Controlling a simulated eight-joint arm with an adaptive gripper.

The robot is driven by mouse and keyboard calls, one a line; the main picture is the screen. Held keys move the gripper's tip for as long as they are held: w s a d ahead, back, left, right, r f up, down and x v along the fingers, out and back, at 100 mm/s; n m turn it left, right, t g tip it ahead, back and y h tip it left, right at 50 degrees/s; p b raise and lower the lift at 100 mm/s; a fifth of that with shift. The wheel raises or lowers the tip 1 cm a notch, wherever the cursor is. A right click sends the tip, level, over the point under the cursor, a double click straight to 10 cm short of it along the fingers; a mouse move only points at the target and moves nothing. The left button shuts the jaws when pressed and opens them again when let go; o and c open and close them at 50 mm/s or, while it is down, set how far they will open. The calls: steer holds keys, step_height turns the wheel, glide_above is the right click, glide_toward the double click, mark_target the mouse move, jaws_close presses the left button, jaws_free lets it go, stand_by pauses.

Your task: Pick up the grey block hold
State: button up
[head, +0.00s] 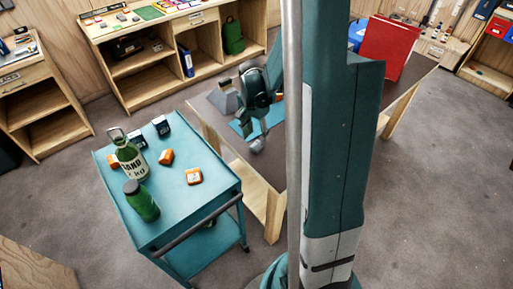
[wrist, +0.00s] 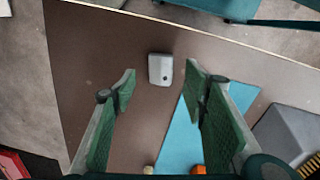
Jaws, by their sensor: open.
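The grey block hold (wrist: 160,69) is a small, light grey rounded block with a dark hole. It lies on the dark brown table top, ahead of and between my fingertips in the wrist view. In the head view the hold (head: 257,146) shows just below my gripper (head: 257,129), near the table's front edge. My gripper (wrist: 161,87) is open, with one green finger to each side of the hold in the picture. Nothing is between the pads, and the remaining height above the hold is hard to tell.
A blue mat (wrist: 205,125) and a large grey block (wrist: 284,134) lie to the right in the wrist view. A teal cart (head: 200,212) with bottles and small orange items stands beside the table (head: 273,168). A red binder (head: 388,50) stands at the table's far end.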

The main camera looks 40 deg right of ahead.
mark_target(256, 145)
steer(key=shift+f, duration=0.45)
steer(key=shift+f, duration=0.1)
steer(key=shift+d+f+b, duration=0.15)
steer(key=shift+f+b, duration=0.45)
steer(key=shift+f, duration=1.9)
steer(key=shift+s, duration=0.1)
steer(key=c, duration=1)
